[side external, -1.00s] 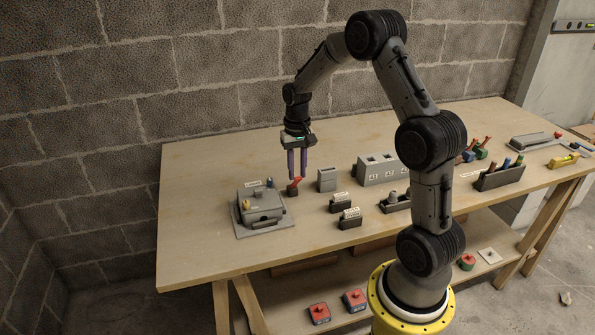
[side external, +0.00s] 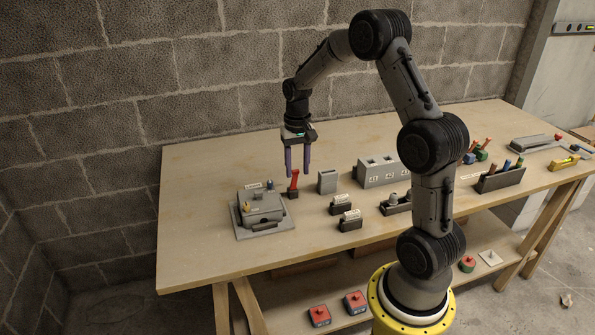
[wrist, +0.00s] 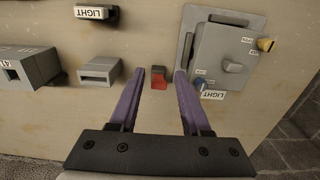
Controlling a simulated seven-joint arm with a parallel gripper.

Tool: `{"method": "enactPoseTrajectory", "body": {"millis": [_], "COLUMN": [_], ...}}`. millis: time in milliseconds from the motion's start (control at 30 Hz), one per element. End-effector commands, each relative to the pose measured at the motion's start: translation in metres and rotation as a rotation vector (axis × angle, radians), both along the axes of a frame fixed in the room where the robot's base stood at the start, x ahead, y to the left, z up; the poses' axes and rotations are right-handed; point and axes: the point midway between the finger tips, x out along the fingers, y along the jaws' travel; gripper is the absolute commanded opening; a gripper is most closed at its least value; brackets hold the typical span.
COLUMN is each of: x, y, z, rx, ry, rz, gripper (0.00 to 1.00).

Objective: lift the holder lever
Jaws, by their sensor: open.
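The holder lever (side external: 294,180) is a red lever on a small dark base, standing nearly upright on the table beside the grey box. It also shows in the wrist view as a red and dark block (wrist: 159,78), seen from above. My gripper (side external: 298,174) is open, its two purple fingers pointing down at the lever. In the wrist view my gripper (wrist: 167,74) has one finger on each side of the lever, with gaps between. I cannot tell how far the fingertips reach down along it.
A grey box on a plate (side external: 262,212) stands left of the lever, close to one finger. A grey slotted block (side external: 327,181) stands to the right. Black blocks with LIGHT labels (side external: 350,220) stand nearer the front. The table (side external: 200,180) is bare at the far left.

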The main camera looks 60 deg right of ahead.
Motion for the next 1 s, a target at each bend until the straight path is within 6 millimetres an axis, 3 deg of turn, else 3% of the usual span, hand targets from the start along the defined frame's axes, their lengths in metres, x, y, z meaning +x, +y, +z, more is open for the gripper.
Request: {"method": "enactPoseTrajectory", "body": {"millis": [633,1000], "x": [0.001,0.0], "y": [0.0,0.0], "z": [0.048,0.053], "rx": [-0.001,0.0], "ry": [-0.003,0.0], "rz": [0.0,0.0], "gripper": [0.47,0.47]}}
